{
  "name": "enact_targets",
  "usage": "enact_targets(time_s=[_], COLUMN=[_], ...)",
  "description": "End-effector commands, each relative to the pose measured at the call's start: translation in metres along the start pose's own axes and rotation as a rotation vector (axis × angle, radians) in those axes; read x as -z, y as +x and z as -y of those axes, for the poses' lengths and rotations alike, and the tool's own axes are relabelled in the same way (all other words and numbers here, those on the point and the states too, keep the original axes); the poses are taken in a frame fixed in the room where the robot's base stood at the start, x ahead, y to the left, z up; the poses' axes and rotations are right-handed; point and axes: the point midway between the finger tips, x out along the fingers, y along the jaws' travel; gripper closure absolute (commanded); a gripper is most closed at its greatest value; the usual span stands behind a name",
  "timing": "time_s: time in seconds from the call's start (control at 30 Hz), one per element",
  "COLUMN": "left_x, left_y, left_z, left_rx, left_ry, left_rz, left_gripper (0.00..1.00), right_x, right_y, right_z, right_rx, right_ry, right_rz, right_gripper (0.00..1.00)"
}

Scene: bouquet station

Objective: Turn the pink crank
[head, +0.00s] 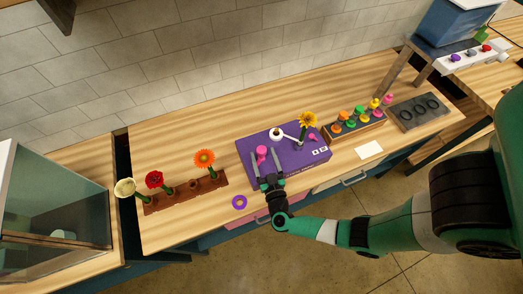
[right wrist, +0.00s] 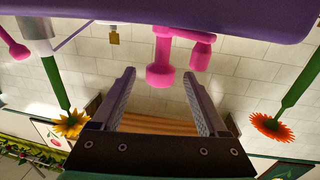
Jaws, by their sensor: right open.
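The pink crank (head: 262,152) stands on the purple box (head: 243,152), near its left end. In the right wrist view, which is upside down, the crank shows a thick round-ended handle (right wrist: 160,74) and a shorter post beside it, below the purple box. My right gripper (head: 265,154) is open, and its two fingers reach over the box on either side of the crank. In the right wrist view the handle lies in line with the gap between the fingertips, with space on both sides. I cannot tell how deep it sits between them. My left gripper is not in view.
A yellow flower (head: 308,119) and a small pink knob (head: 312,138) are at the box's right part. A brown rack (head: 184,194) with red, orange and cream flowers stands left. A purple ring (head: 239,202) lies in front. A wooden tray (head: 356,133) of coloured pieces stands right.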

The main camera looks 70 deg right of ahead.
Motion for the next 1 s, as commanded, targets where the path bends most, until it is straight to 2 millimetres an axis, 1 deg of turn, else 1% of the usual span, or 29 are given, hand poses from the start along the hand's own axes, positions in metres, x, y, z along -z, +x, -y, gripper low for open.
enact_targets(time_s=[0.03, 0.1, 0.2, 0.47, 0.5, 0.57, 0.6, 0.77, 0.9, 1.0], left_x=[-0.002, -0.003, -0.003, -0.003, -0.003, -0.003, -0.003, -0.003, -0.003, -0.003], left_y=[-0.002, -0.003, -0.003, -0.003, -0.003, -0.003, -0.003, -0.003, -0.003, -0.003], left_z=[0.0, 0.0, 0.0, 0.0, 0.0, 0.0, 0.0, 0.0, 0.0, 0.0], left_rx=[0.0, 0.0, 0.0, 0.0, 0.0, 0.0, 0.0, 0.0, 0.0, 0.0], left_ry=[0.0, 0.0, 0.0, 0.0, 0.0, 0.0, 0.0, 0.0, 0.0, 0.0], left_rz=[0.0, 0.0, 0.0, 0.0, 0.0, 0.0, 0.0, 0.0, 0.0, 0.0], left_gripper=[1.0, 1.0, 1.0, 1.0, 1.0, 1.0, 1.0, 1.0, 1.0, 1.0], right_x=[-0.001, -0.001, -0.001, 0.0, 0.0, 0.0, 0.0, 0.0, 0.0, 0.0], right_y=[0.009, 0.018, 0.025, 0.027, 0.027, 0.027, 0.027, 0.027, 0.027, 0.027], right_z=[-0.001, 0.0, 0.0, 0.001, 0.001, 0.001, 0.001, 0.001, 0.0, 0.001], right_rx=[-0.005, -0.003, -0.001, 0.001, 0.001, 0.001, 0.001, 0.001, 0.001, 0.001], right_ry=[0.001, 0.003, 0.0, 0.0, 0.0, 0.0, 0.0, 0.0, 0.0, 0.0], right_rz=[-0.002, -0.001, -0.001, 0.0, 0.0, 0.0, 0.0, 0.0, 0.0, -0.001], right_gripper=[0.23, 0.23, 0.23, 0.23, 0.27, 0.38, 0.45, 0.74, 0.99, 1.0])
